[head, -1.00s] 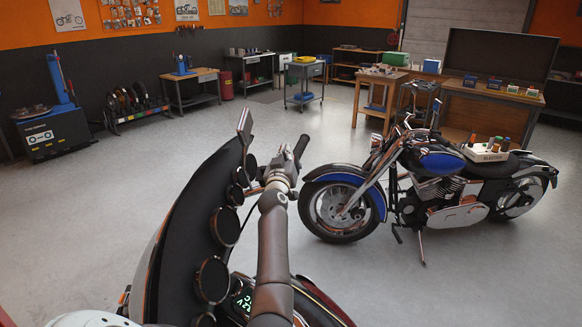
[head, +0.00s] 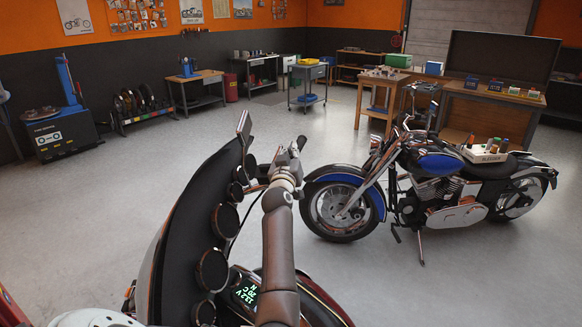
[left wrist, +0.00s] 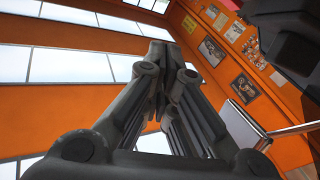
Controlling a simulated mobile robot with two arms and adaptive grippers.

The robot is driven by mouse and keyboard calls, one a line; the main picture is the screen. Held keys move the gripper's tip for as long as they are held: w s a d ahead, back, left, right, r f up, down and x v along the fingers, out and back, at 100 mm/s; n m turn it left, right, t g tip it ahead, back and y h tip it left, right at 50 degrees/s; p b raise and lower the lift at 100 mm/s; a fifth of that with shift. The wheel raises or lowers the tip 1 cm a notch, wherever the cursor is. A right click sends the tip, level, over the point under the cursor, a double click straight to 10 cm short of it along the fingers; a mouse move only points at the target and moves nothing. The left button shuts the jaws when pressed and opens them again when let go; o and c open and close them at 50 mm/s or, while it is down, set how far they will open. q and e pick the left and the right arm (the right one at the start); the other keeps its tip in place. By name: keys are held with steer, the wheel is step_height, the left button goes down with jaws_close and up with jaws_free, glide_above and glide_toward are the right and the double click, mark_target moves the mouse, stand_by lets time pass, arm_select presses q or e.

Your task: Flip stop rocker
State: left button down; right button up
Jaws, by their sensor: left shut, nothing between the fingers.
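My left gripper (head: 291,155) is in the middle of the head view, at the far end of my brown arm, beside the near motorcycle's dark fairing (head: 190,215). Its fingers are shut with nothing between them. In the left wrist view the shut fingers (left wrist: 168,55) point away from the camera, towards the orange wall and windows. I cannot make out the stop rocker in either view. It may be hidden or too small to tell. My right gripper is not in view.
A lit display (head: 245,290) shows on the near motorcycle beside my arm. A blue motorcycle (head: 437,163) stands to the right on its stand, with a labelled tray (head: 486,154) on its seat. Workbenches and a trolley (head: 307,88) stand at the back. The grey floor between is clear.

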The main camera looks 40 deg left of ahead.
arm_select(q)
steer(key=v, duration=0.2)
steer(key=b+v, duration=0.1)
steer(key=v, duration=0.1)
steer(key=b+v, duration=0.1)
steer(key=v, duration=0.1)
steer(key=shift+f, duration=0.3)
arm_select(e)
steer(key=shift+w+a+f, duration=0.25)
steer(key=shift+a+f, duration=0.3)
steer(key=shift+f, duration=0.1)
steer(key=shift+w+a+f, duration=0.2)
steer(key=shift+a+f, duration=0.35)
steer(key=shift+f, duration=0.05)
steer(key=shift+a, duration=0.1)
